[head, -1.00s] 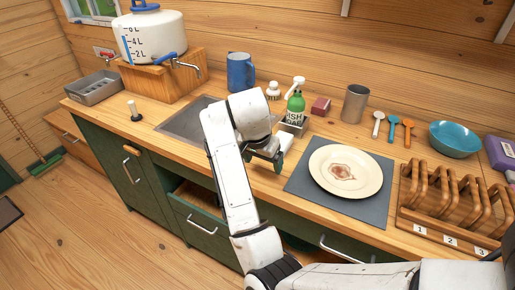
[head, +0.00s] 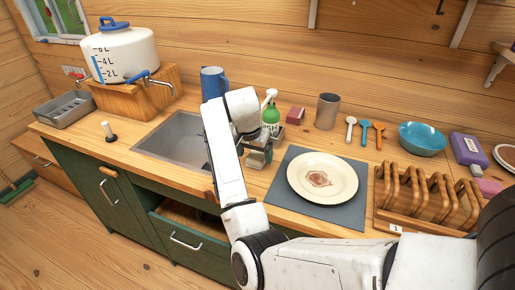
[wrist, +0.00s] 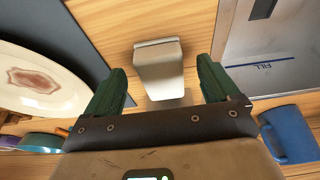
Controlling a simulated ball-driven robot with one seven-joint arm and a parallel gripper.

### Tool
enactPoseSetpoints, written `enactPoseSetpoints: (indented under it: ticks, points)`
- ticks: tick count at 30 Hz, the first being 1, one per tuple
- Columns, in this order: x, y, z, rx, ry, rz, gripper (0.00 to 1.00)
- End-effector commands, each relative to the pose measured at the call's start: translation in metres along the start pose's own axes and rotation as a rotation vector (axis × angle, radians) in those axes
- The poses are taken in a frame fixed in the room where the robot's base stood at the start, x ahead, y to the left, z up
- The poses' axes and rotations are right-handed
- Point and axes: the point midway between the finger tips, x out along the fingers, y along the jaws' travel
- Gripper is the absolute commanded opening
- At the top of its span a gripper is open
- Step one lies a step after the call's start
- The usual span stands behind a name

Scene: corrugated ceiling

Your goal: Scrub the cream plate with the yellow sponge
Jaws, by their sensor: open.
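The cream plate (head: 335,166) lies on a dark grey mat (head: 352,214), with a reddish-brown stain (head: 318,179) near its middle. The plate also shows at the left of the wrist view (wrist: 75,98). My gripper (head: 258,156) is over the counter between the sink and the mat. In the wrist view its green fingers (wrist: 162,82) are apart, with a pale grey box-like holder (wrist: 158,62) showing between them; I cannot tell how far below it is. I cannot make out a yellow sponge in any view.
The sink (head: 170,145) is left of my gripper, with a blue mug (head: 212,82) behind. A green soap bottle (head: 270,116), red block (head: 295,115) and metal cup (head: 327,110) stand behind my gripper. A wooden rack (head: 425,200) is right of the mat. A drawer (head: 185,240) is open below.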

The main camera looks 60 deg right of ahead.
Motion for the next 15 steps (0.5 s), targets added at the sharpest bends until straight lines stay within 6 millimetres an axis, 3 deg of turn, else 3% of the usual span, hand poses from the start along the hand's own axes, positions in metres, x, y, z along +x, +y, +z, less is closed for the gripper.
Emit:
enactPoseSetpoints:
  ticks: [6,15]
  points:
    - [0.007,0.000,-0.027,0.001,-0.001,0.000,0.88]
    - [0.020,0.000,-0.024,0.000,0.000,0.000,0.88]
